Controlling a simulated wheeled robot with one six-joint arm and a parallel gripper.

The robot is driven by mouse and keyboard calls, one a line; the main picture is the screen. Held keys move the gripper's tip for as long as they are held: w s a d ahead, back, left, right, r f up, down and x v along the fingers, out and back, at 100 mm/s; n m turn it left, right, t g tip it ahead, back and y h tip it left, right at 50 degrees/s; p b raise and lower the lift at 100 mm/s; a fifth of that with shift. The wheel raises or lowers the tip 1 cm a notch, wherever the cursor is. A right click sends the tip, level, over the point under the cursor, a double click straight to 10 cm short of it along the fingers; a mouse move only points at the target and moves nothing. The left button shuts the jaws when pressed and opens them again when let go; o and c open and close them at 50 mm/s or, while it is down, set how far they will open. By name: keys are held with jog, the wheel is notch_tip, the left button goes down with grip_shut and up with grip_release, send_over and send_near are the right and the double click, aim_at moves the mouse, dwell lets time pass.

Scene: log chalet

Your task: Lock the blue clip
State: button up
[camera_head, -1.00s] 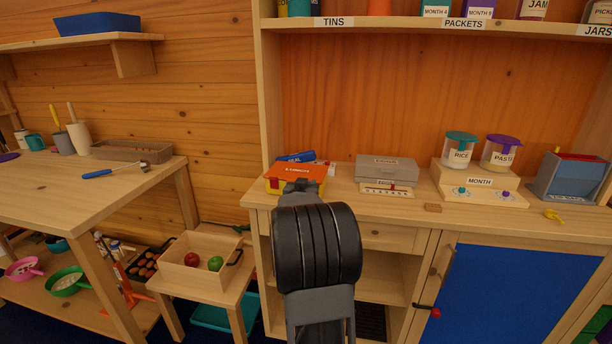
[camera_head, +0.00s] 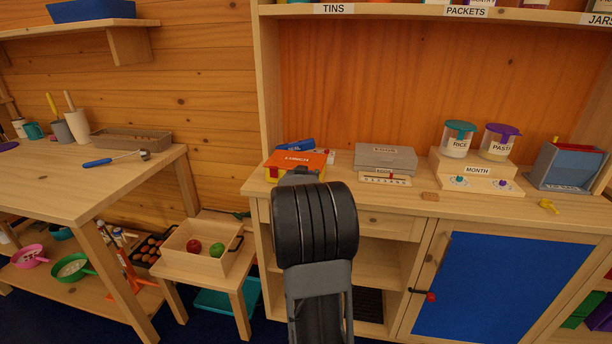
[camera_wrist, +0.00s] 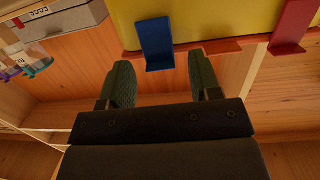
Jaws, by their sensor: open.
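The blue clip (camera_wrist: 155,42) is a flat blue tab on the front of a yellow box (camera_wrist: 215,18) with an orange-red rim, in the wrist view. A red clip (camera_wrist: 293,25) sits to its right on the same box. My gripper (camera_wrist: 160,75) is open. Its two dark fingers stand on either side of the blue clip's lower end, with nothing visible between them. In the head view the box's orange lid (camera_head: 296,160) shows at the counter's left end.
On the counter, a grey case (camera_head: 386,157) stands right of the box, with a small dial panel (camera_head: 385,178) before it. A blue packet (camera_head: 296,146) lies behind the box. RICE (camera_head: 458,140) and PASTA (camera_head: 499,143) jars stand further right. The shelf space below the counter is open.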

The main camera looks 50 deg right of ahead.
jog(key=p+v, duration=0.1)
jog(key=v, duration=1.2)
jog(key=shift+s+a, duration=0.25)
jog(key=shift+a, duration=0.05)
jog(key=shift+r, duration=0.1)
jog(key=w+a+f+n+y+p, duration=0.1)
jog(key=a+f+n+y, duration=0.2)
jog(key=a+y, duration=0.4)
jog(key=w+a+f+n+y+p, duration=0.1)
jog(key=a+f+n+y+p, duration=0.15)
jog(key=a+y, duration=0.4)
jog(key=s+a+r+n+g+p, duration=0.2)
jog(key=s+a+r+n+p, duration=0.1)
jog(key=s+a, duration=0.3)
jog(key=s+a+r+n+g+y+p, duration=0.1)
jog(key=s+a+r+n+g+p, duration=0.1)
jog(key=a, duration=0.7)
jog(key=s+r+n+p, duration=0.1)
jog(key=s+r+p, duration=0.1)
jog(key=s+r, duration=0.1)
jog(key=shift+s+r+n, duration=0.35)
jog(key=shift+s, duration=0.45)
